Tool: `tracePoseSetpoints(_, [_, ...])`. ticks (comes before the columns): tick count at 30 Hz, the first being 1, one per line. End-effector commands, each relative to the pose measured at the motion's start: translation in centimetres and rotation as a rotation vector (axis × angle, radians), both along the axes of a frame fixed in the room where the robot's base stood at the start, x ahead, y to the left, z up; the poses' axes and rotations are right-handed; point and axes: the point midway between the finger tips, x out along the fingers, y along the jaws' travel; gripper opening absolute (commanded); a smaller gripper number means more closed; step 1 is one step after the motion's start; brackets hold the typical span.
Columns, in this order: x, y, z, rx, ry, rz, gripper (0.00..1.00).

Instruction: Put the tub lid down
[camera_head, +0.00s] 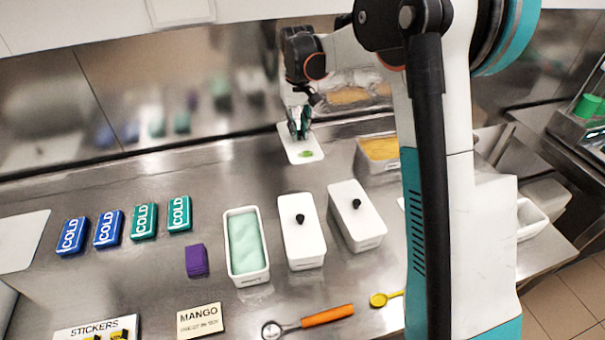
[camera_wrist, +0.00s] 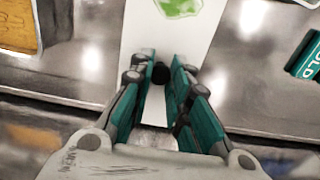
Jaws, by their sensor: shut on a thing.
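The tub lid (camera_head: 304,153) is a white rectangle with a green patch on it, at the back of the steel counter in the head view. In the wrist view the white lid (camera_wrist: 186,45) runs up between my fingers, its black knob (camera_wrist: 161,74) between the fingertips. My gripper (camera_head: 299,128) is shut on the knob; its teal fingers also show in the wrist view (camera_wrist: 160,78). The lid looks level at the counter's back; I cannot tell whether it touches the surface. An open white tub (camera_head: 264,272) with mint-green contents stands further forward.
Two lidded white tubs (camera_head: 301,238) (camera_head: 357,222) stand right of the open tub. A tub of orange contents (camera_head: 380,150) is right of the held lid. Several COLD packs (camera_head: 108,229) and a purple block (camera_head: 196,261) are left. Bare counter lies left of the lid.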

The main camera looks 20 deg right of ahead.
Motion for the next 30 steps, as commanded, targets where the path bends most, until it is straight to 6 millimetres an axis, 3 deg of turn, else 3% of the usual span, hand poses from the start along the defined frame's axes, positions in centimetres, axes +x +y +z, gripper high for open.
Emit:
tracePoseSetpoints(3, [0.0, 0.0, -3.4, 0.0, 0.0, 0.0, 0.0])
tracePoseSetpoints(12, [0.0, 0.0, -10.1, 0.0, 0.0, 0.0, 0.0])
tracePoseSetpoints(22, [0.0, 0.0, -12.6, 0.0, 0.0, 0.0, 0.0])
tracePoseSetpoints(30, [0.0, 0.0, -16.1, 0.0, 0.0, 0.0, 0.0])
